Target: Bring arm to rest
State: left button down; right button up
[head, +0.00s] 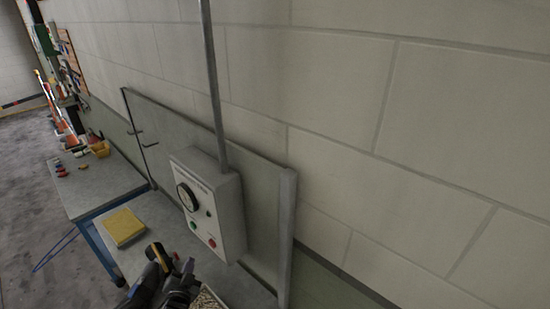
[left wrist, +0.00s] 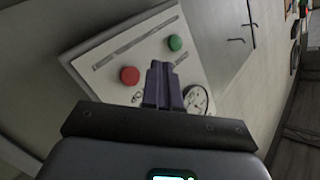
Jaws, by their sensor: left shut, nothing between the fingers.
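My left gripper (head: 184,267) shows at the bottom of the head view, just below and in front of a grey control box. In the left wrist view the left gripper's fingers (left wrist: 162,68) are closed together with nothing between them. They point at the face of the control box (head: 210,202), which has a round dial, a green button and a red button. The left wrist view shows the red button (left wrist: 129,75) left of the fingers and the green button (left wrist: 175,43) above right. The fingers hide part of the box face; I cannot tell whether they touch it. My right gripper is in neither view.
A grey conduit (head: 213,80) rises from the box along the pale block wall (head: 330,110). A back panel (head: 262,215) stands behind the box. A yellow pad (head: 123,227) lies on the bench. A second table (head: 100,185) with small coloured items is farther left. Open floor (head: 30,225) lies at far left.

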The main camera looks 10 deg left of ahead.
pick_arm(q)
jog(key=s+d+f+n+g+h+p, duration=0.1)
jog(key=s+d+f+g+p, duration=0.15)
jog(key=s+d, duration=0.45)
jog(key=s+d+f+n+g+h+p, duration=0.1)
jog(key=s+d+f+g+h+p, duration=0.3)
jog(key=s, duration=0.6)
jog(key=s+d+r+g, duration=0.2)
jog(key=s+d+r, duration=0.1)
jog(key=s+r, duration=0.3)
jog(key=s+d+r+g, duration=0.3)
jog(key=s+r, duration=0.3)
jog(key=s, duration=0.3)
jog(key=shift+s+d+r, duration=0.3)
jog(key=shift+s+r, duration=0.05)
jog(key=shift+s, duration=0.05)
